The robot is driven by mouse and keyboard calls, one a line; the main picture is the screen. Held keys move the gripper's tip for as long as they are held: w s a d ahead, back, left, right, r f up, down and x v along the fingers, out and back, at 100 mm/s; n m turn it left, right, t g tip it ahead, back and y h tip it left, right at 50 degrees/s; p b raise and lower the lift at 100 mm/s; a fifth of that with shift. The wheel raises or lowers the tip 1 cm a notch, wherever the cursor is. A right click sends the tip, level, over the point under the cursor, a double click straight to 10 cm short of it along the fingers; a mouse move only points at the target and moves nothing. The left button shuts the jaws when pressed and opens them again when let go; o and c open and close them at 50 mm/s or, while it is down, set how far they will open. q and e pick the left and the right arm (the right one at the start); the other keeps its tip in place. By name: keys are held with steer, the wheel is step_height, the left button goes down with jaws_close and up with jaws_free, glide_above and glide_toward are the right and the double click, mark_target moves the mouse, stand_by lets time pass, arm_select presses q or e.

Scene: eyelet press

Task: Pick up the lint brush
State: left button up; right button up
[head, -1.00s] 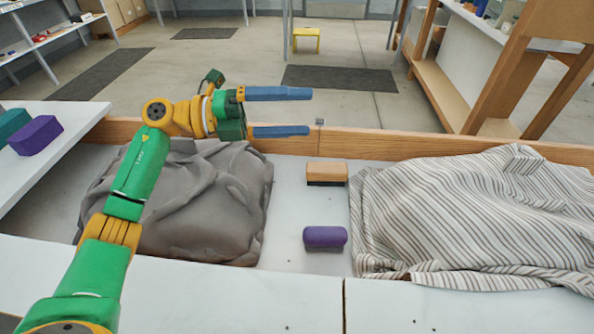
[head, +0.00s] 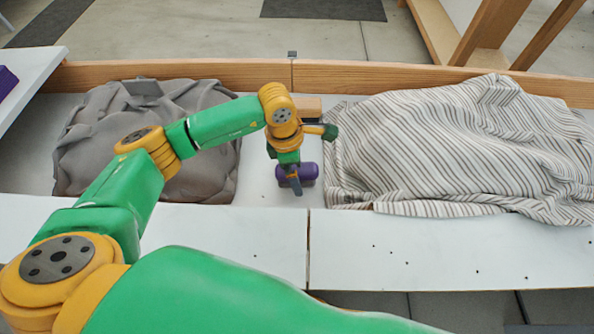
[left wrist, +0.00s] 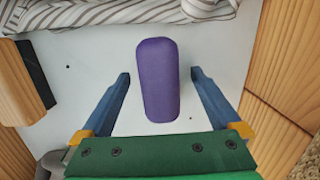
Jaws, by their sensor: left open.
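A wooden block with a dark underside (head: 308,106), brush-like, lies in the trough between two cloth heaps, partly behind my left arm. It also shows at the left of the left wrist view (left wrist: 22,85). A rounded purple block (head: 310,172) lies nearer me; it shows whole in the left wrist view (left wrist: 157,80). I cannot tell for certain which is the lint brush. My left gripper (head: 294,182) points down over the purple block. In the left wrist view, its open blue fingers (left wrist: 160,75) stand on either side of the purple block, with a gap at each side. My right gripper is out of view.
A grey cloth heap (head: 205,160) lies left of the blocks and a striped cloth heap (head: 450,150) right of them. A wooden rail (head: 400,76) runs along the back; a white ledge (head: 420,240) runs in front. Another purple block (head: 6,80) sits at far left.

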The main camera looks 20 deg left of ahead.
arm_select(q)
steer(key=shift+f+b, duration=0.25)
steer(key=shift+b, duration=0.15)
stand_by(0.4)
steer(key=c, duration=1.5)
step_height(320, 180, up, 11)
steer(key=shift+f, duration=0.2)
